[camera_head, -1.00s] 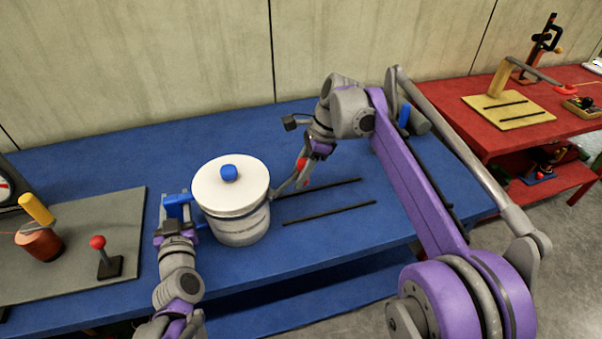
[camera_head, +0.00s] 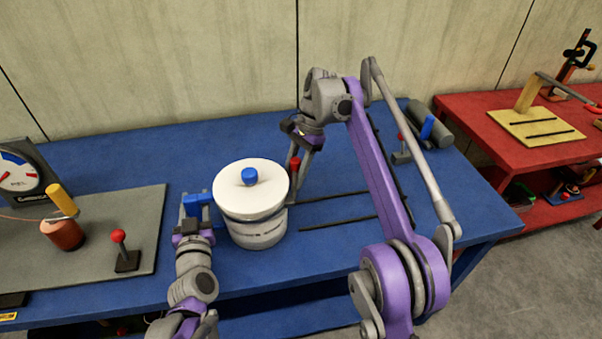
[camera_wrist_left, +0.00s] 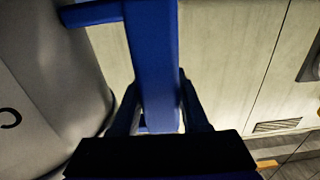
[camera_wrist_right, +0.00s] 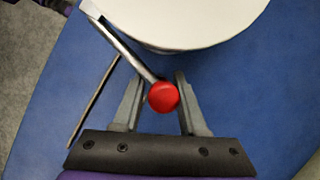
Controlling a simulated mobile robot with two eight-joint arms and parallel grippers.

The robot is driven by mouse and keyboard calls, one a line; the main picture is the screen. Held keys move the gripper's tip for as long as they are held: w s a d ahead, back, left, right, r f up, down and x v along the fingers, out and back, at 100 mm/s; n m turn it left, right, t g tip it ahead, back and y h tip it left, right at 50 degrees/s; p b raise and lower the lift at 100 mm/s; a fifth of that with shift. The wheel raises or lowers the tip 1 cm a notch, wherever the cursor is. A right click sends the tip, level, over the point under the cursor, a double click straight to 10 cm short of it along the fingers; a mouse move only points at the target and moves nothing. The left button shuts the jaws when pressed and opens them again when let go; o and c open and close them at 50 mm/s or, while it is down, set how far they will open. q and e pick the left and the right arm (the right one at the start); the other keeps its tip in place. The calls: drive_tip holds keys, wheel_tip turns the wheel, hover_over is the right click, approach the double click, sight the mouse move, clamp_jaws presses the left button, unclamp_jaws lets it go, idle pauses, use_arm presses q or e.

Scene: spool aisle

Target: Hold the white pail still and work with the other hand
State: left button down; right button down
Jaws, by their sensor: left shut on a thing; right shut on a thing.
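The white pail (camera_head: 258,234) stands upright on the blue table, with a white lid (camera_head: 228,181) and a blue knob (camera_head: 249,176) on top. My left gripper (camera_head: 193,215) is shut on a blue handle (camera_head: 197,198) at the pail's left side; the left wrist view shows the handle bar (camera_wrist_left: 152,60) between the fingers. My right gripper (camera_head: 297,168) is at the pail's right rear side, shut on a metal lever with a red ball end (camera_wrist_right: 163,97). In the right wrist view the lever slants up-left beside the pail's rim. Its attachment to the pail is unclear.
Black strips (camera_head: 340,222) lie on the table right of the pail. A grey board (camera_head: 100,255) at left carries an orange spool (camera_head: 63,233) and a red-knobbed lever (camera_head: 121,245). A dial gauge (camera_head: 20,180) stands behind. A red table (camera_head: 520,165) is at right.

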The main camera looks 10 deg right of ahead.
drive_tip(key=shift+a, duration=0.6)
drive_tip(key=c, duration=0.6)
unclamp_jaws()
